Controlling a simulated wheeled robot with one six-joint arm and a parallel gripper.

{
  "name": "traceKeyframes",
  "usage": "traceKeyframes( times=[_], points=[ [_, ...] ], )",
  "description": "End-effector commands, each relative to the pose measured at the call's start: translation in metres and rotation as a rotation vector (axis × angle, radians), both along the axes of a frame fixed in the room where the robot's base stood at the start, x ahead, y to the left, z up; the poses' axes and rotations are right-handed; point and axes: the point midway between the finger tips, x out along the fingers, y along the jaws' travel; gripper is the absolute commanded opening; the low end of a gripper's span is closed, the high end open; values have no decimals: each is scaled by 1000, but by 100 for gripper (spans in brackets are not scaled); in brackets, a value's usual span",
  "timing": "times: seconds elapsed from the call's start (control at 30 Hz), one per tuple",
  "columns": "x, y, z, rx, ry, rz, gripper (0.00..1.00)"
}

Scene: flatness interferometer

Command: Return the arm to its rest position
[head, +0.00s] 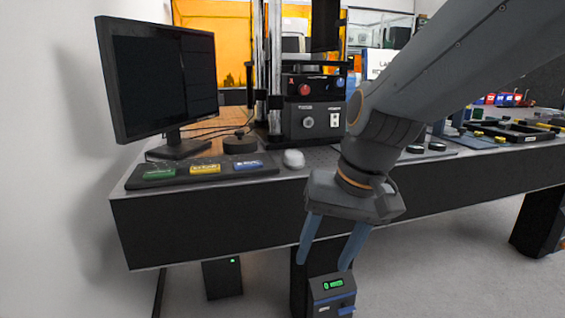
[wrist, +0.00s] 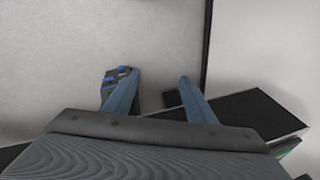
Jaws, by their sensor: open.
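My gripper (head: 328,248) hangs from my grey arm in front of the bench's front edge in the head view, pointing downward. Its two blue-grey fingers are spread apart with nothing between them. In the wrist view my gripper (wrist: 153,88) also shows open and empty, with pale floor beyond the fingers. My arm reaches in from the upper right of the head view and hides part of the bench behind it.
The dark bench (head: 215,225) holds a monitor (head: 165,80), a tray with green, yellow and blue labelled pieces (head: 205,168), a white mouse (head: 293,159) and the instrument (head: 308,120). A small box with a green display (head: 332,291) stands below my gripper. Open floor (head: 440,270) lies right.

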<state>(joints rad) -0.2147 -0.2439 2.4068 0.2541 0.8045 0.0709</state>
Motion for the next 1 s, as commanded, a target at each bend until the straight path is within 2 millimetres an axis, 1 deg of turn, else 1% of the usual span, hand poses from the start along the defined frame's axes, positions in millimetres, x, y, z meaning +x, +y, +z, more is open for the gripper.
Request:
traceKeyframes(
  times=[0.03,0.1,0.23,0.27,0.3,0.57,0.7,0.83,1.0],
  points=[
    [-19,-7,-17,-43,29,51,51],
    [-42,-18,-36,-98,64,121,51],
    [-82,-39,-66,-191,126,248,51],
    [-77,-41,-56,-187,120,228,51],
    [-75,-44,-50,-186,119,214,51],
    [-72,-69,-23,-197,130,139,51],
    [-72,-87,-5,-204,136,90,51],
    [-74,-103,8,-209,142,49,51],
    [-75,-115,16,-214,144,18,51]
  ],
)
